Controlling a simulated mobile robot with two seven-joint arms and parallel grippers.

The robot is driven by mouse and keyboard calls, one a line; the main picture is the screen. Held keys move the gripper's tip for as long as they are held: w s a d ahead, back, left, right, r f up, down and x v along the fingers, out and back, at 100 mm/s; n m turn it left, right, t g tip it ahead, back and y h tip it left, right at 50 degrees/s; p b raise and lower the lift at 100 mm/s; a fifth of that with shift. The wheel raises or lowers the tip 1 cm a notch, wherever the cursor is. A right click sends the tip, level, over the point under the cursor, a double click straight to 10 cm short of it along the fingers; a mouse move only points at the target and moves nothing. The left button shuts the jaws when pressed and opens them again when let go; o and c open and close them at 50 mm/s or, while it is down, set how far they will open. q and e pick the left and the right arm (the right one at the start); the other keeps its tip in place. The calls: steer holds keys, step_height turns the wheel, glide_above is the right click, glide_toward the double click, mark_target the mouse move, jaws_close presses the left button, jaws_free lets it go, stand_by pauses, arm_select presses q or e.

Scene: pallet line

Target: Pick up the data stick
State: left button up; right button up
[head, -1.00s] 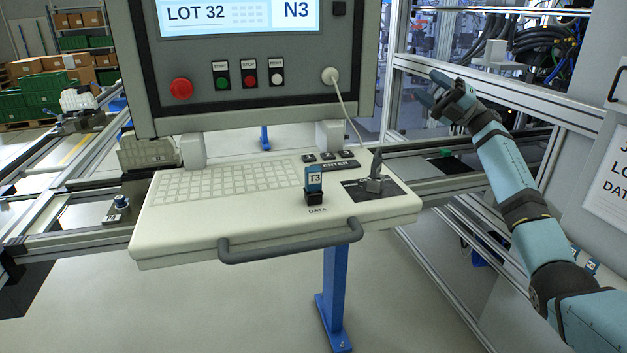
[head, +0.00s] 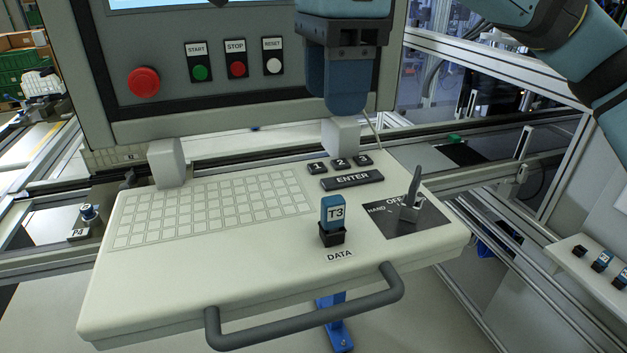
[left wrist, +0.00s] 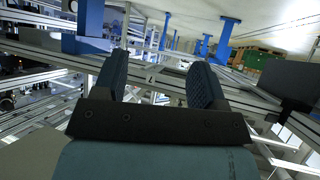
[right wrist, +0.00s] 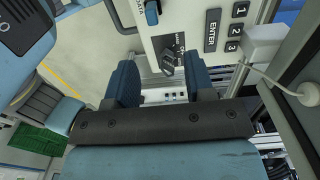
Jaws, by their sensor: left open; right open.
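The data stick (head: 333,213) is blue with a white T3 label. It stands upright in a small black socket (head: 332,236) above the DATA label on the console. My right gripper (head: 342,108) points down above and behind the stick, in front of the panel, apart from it. In the right wrist view its two fingers are open and empty (right wrist: 160,82), and the blue stick (right wrist: 152,13) shows at the top edge. My left gripper is outside the head view. In the left wrist view it is open and empty (left wrist: 158,82), facing metal framing.
A selector switch (head: 410,208) rises right of the stick. The ENTER key (head: 352,180) lies behind it. A grey handle (head: 305,318) runs along the console's front edge. The panel with START, STOP and RESET buttons (head: 236,66) stands behind. More blue-topped sticks (head: 602,261) sit on a shelf at right.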

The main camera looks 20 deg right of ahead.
glide_above(334, 199)
step_height(334, 199, down, 7)
steer(key=shift+d+f, duration=0.1)
steer(key=shift+s+f, duration=0.1)
steer(key=shift+f, duration=0.7)
step_height(334, 199, down, 4)
steer(key=shift+r+p, duration=0.15)
steer(key=shift+p, duration=0.35)
steer(key=shift+f, duration=0.4)
arm_select(q)
steer(key=shift+s+r, duration=0.25)
steer(key=shift+s, duration=0.8)
arm_select(e)
steer(key=shift+c, duration=0.2)
